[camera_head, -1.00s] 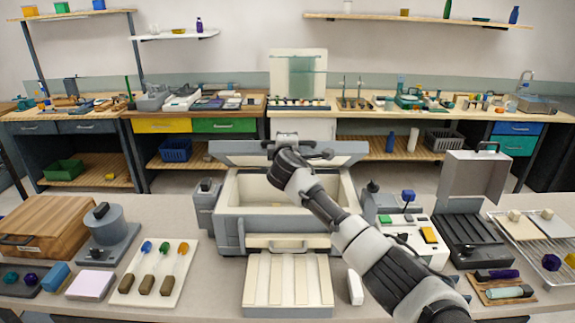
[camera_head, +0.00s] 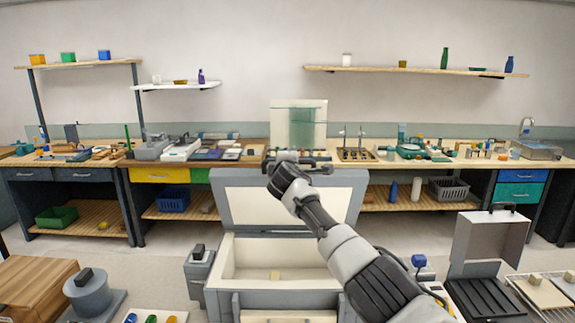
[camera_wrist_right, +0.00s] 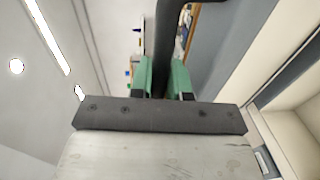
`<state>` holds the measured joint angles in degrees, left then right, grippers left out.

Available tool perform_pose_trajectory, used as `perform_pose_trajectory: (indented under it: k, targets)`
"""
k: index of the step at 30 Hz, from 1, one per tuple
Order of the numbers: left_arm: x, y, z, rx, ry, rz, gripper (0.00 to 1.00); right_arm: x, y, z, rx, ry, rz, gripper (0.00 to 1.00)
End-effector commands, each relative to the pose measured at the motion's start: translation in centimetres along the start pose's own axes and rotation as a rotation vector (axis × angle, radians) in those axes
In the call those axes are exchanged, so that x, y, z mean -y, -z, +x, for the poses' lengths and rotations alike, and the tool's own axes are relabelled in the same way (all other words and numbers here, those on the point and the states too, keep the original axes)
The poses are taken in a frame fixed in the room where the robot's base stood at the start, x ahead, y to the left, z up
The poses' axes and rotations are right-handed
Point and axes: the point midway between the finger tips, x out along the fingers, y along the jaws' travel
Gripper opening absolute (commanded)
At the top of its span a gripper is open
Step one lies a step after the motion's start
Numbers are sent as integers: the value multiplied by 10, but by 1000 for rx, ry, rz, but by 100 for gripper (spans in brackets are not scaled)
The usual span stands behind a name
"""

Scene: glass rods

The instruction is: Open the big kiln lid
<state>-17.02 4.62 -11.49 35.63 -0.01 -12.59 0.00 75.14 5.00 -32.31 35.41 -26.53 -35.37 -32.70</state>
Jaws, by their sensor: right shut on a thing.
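The big kiln (camera_head: 212,268) stands on the front bench, with its pale inner chamber in view. Its lid (camera_head: 245,205) is raised and stands steeply behind the chamber, pale inner face towards me. My right arm reaches across it, and my right gripper (camera_head: 297,163) is at the lid's top edge, shut on the dark lid handle (camera_wrist_right: 165,45). In the right wrist view the green-padded fingers of the right gripper (camera_wrist_right: 164,82) are on either side of the handle. The arm hides part of the lid. My left gripper is not in view.
A grey case with an upright lid (camera_head: 488,240) stands right of the kiln. A grey round device (camera_head: 90,295) and a wooden box (camera_head: 35,290) are at left. Behind the kiln is floor, then a back bench (camera_head: 365,165).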

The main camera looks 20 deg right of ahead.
Motion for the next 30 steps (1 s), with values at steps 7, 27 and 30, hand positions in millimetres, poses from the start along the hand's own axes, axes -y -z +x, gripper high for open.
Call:
perform_pose_trajectory:
  k: [7, 27, 30]
  targets:
    - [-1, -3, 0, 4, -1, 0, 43, 0, 0, 0, 1, -1, -7, 0]
    - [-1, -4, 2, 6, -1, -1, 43, 1, 0, -6, 1, -2, 1, 41]
    - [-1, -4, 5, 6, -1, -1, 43, 1, 1, -14, 0, -3, 1, 41]
